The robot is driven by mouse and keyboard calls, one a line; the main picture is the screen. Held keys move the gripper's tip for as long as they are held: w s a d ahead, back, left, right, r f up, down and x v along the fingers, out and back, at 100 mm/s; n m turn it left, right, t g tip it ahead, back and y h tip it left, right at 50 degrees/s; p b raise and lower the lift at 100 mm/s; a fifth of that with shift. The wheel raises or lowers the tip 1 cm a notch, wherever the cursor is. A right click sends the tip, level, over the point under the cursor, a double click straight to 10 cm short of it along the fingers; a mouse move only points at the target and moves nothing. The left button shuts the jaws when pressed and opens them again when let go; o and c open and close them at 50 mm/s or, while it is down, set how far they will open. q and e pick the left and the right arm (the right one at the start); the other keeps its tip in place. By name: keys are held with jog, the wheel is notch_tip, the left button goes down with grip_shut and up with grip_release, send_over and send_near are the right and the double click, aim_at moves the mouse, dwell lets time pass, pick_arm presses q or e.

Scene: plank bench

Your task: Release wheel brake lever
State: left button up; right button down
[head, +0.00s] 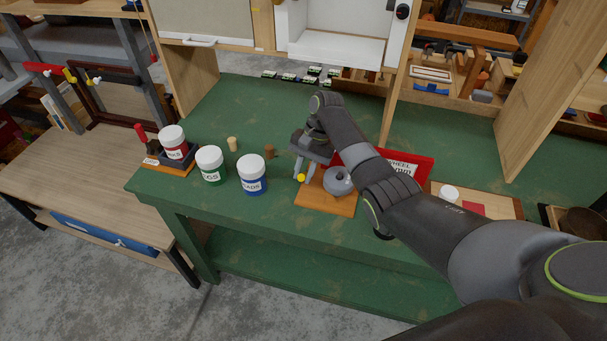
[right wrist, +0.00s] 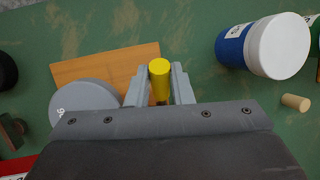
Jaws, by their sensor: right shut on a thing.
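The brake lever (head: 301,178) shows as a yellow knob beside a grey wheel (head: 338,182). The wheel stands on a small orange-brown wooden board (head: 318,205) on the green bench. My right gripper (head: 304,175) reaches down to the lever. In the right wrist view the yellow lever (right wrist: 160,78) sits between the two grey fingers (right wrist: 162,84), which are shut on it. There the wheel (right wrist: 84,102) is left of the fingers and the board (right wrist: 100,66) lies behind them. The lever's lower part is hidden. My left gripper is not in view.
A red sign with "WHEEL" on it (head: 425,166) stands behind my right arm. White-lidded jars, one with a blue band (head: 252,188) and one with a green band (head: 211,178), stand to the left. A small cork-like peg (head: 232,144) and a brown one (head: 269,151) are behind them.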

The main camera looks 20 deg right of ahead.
jog(key=shift+w+d+r+g+y+b, duration=0.3)
jog(key=shift+w+d+r+g+b, duration=0.15)
jog(key=shift+w+b, duration=0.35)
jog(key=shift+s+r, duration=0.1)
jog(key=shift+d+b, duration=0.1)
jog(key=shift+b, duration=0.4)
jog(key=shift+w+d+r+g+y+b, duration=0.15)
jog(key=shift+w+d+g+y+b, duration=0.2)
jog(key=shift+b, duration=1.15)
jog(key=shift+w+d+r+g+b, duration=0.25)
jog(key=shift+w+g+b, duration=0.2)
jog(key=shift+b, duration=1.95)
